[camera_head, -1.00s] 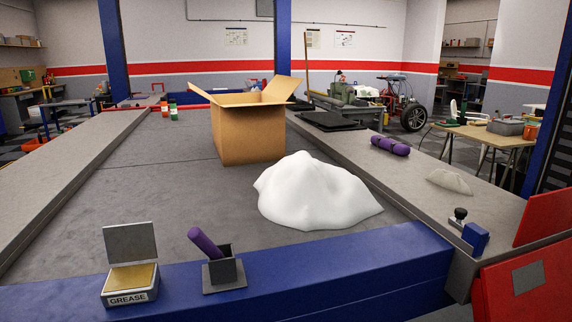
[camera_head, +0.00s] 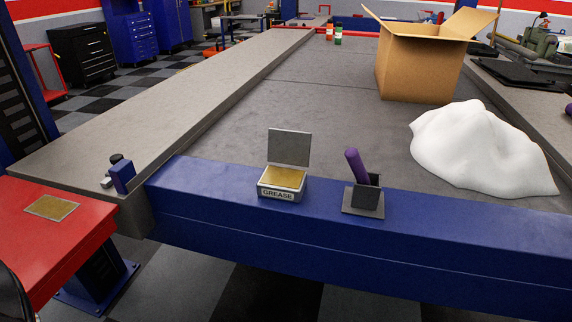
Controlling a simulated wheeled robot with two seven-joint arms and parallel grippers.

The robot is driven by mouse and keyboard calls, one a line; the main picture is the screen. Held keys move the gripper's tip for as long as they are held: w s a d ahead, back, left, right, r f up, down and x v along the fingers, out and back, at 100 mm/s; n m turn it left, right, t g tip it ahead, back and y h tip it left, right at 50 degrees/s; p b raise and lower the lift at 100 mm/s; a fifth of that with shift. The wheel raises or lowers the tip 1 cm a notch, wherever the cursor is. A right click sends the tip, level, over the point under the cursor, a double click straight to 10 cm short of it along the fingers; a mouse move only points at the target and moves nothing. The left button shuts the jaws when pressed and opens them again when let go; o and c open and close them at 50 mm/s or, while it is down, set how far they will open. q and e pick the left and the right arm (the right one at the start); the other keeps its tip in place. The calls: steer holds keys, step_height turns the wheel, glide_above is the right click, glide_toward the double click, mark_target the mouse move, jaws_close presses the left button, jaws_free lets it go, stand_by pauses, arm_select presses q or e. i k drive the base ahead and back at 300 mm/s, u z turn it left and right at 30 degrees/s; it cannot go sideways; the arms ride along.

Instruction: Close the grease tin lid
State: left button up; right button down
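The grease tin (camera_head: 281,190) sits on the blue beam, with the label GREASE on its front and yellow grease inside. Its grey lid (camera_head: 289,148) stands open, roughly upright at the tin's back edge. Neither of my grippers shows in the head view. A dark shape at the lower left edge may be part of me, but I cannot tell.
A dark holder (camera_head: 364,197) with a purple cylinder (camera_head: 356,165) stands right of the tin on the blue beam (camera_head: 230,215). A white draped mound (camera_head: 478,150) and a cardboard box (camera_head: 420,68) stand behind. A red surface (camera_head: 45,250) lies at left.

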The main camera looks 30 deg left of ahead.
mark_target(291, 148)
steer(key=k, duration=0.5)
steer(key=u, duration=1.8)
steer(key=i, duration=1)
steer(key=z, duration=0.35)
